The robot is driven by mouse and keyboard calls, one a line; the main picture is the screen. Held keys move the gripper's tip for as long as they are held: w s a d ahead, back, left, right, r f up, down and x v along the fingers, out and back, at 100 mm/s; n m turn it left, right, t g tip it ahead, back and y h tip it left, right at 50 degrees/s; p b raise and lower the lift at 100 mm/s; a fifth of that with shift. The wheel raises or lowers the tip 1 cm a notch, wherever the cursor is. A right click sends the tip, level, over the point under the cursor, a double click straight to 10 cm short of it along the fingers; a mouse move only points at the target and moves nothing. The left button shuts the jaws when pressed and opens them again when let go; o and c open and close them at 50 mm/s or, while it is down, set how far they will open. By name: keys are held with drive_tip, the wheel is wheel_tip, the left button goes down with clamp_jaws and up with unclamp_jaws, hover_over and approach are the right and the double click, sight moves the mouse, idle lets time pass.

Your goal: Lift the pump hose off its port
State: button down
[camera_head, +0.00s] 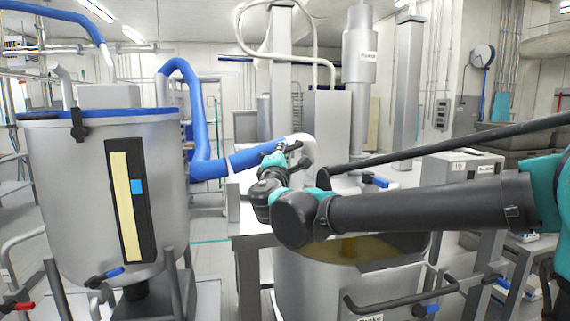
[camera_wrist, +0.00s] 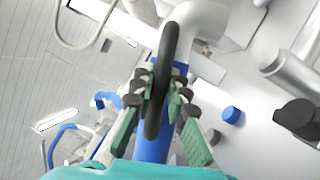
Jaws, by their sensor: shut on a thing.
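The blue pump hose (camera_head: 222,165) runs from a high loop down and right to a pale elbow (camera_head: 306,148) beside my gripper (camera_head: 285,149). In the wrist view, the blue hose (camera_wrist: 154,140) passes under my gripper (camera_wrist: 160,88), and the pale elbow (camera_wrist: 200,18) curves away at the top. A black loop handle (camera_wrist: 168,55) stands over the hose. The green-padded fingers are shut on this handle, one on each side. The port under the elbow is hidden, so I cannot tell whether the elbow touches it.
A steel tank with a blue rim (camera_head: 45,117) stands at the left. An open vat (camera_head: 330,280) with yellowish liquid is below my arm. A tall steel column (camera_head: 357,100) rises behind the elbow. A grey bench (camera_head: 250,241) lies beneath the gripper. A blue cap (camera_wrist: 232,114) shows nearby.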

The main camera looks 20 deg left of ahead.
drive_tip(key=a+r+n+y, duration=0.1)
drive_tip(key=r+n, duration=0.1)
drive_tip(key=s+a+r+n+y, duration=0.1)
drive_tip(key=r+n, duration=0.1)
drive_tip(key=s+a+r+n, duration=0.1)
drive_tip(key=r+n, duration=0.1)
drive_tip(key=shift+t+y, duration=0.3)
drive_tip(key=shift+y, duration=0.1)
drive_tip(key=shift+s+a+r+n+y, duration=0.35)
drive_tip(key=shift+a+r+n+y, duration=0.35)
drive_tip(key=shift+n, duration=0.5)
drive_tip(key=c, duration=1.5)
unclamp_jaws()
drive_tip(key=shift+s, duration=0.1)
drive_tip(key=v, duration=1.2)
drive_tip(key=shift+r, duration=0.1)
